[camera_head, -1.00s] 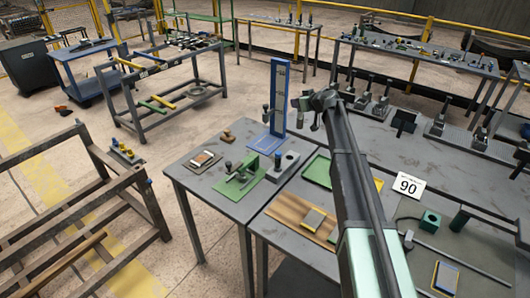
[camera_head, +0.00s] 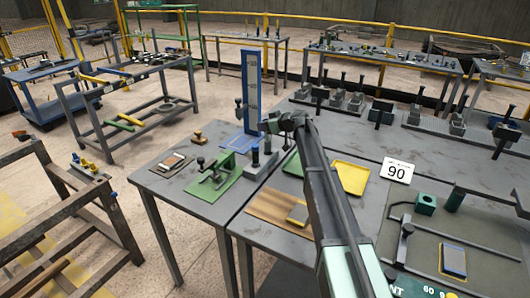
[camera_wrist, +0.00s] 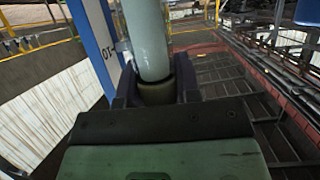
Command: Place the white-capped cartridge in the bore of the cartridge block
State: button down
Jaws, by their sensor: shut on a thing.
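My gripper (camera_wrist: 156,86) is shut around a pale grey-green cylinder (camera_wrist: 148,38) with a dark olive collar, which I take to be the cartridge; no white cap can be made out. In the head view my gripper (camera_head: 284,124) is small and dark, raised above the table and right of the blue tower's foot. The cartridge block (camera_head: 261,168) is a grey block on the table below and left of the gripper. A dark post (camera_head: 255,155) stands on it. A second dark upright piece (camera_head: 267,144) overlaps its bore area; I cannot tell whether it is in the bore or above it.
A blue tower (camera_head: 252,90) stands close behind the block. A green fixture (camera_head: 215,175) sits left of it.

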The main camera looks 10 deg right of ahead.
aim_at(268, 137)
notch_tip(268, 137, down, 4)
jog(key=b, duration=0.3)
jog(key=shift+f+b, duration=0.2)
jog(key=shift+b, duration=0.15)
jog(key=shift+f, duration=0.25)
jog(key=c, duration=0.8)
grip_release()
jog(key=shift+r, duration=0.1)
